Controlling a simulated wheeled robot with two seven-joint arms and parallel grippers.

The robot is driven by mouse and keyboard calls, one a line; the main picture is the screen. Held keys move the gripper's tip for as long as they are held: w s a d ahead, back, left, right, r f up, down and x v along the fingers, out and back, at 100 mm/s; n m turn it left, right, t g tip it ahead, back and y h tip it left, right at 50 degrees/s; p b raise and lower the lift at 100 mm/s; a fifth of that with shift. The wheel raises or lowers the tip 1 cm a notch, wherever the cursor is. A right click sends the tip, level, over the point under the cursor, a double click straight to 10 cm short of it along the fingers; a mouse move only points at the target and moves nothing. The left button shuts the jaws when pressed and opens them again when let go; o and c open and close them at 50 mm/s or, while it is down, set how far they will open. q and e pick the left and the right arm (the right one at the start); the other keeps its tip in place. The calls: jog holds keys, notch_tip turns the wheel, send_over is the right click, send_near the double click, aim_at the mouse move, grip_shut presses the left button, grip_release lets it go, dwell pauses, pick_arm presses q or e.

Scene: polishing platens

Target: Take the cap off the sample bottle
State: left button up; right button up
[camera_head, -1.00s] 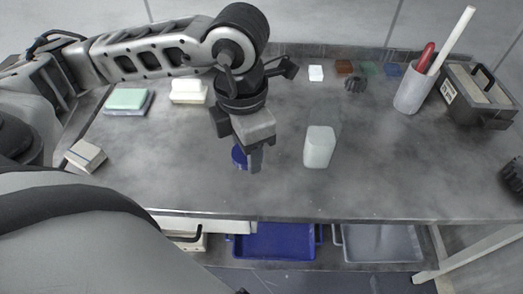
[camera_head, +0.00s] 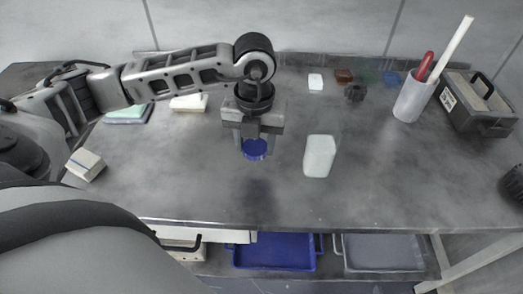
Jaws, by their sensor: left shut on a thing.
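The sample bottle (camera_head: 319,157) is a pale, whitish container standing on the grey table, right of the middle. No cap shows on its top. A round blue cap (camera_head: 255,149) is between the fingers of my left gripper (camera_head: 256,140), to the left of the bottle and apart from it. My left gripper points down and is shut on the blue cap. I cannot tell how high the cap is over the table; a dark shadow lies in front of it. My right gripper is not clearly in view; only a dark part shows at the right edge.
A grey cup (camera_head: 411,101) with a red and a white stick stands at the back right beside a dark toolbox (camera_head: 476,106). A white box (camera_head: 85,164) is at left. The front of the table is clear.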

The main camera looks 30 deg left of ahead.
pick_arm(q)
send_over(261, 162)
notch_tip(261, 162, down, 4)
jog(key=shift+f, duration=0.15)
notch_tip(261, 162, down, 3)
pick_arm(e)
jog(key=shift+f, duration=0.1)
jog(key=shift+s+f, duration=0.1)
pick_arm(q)
jog(key=shift+f, duration=0.45)
pick_arm(e)
jog(key=shift+f, duration=0.15)
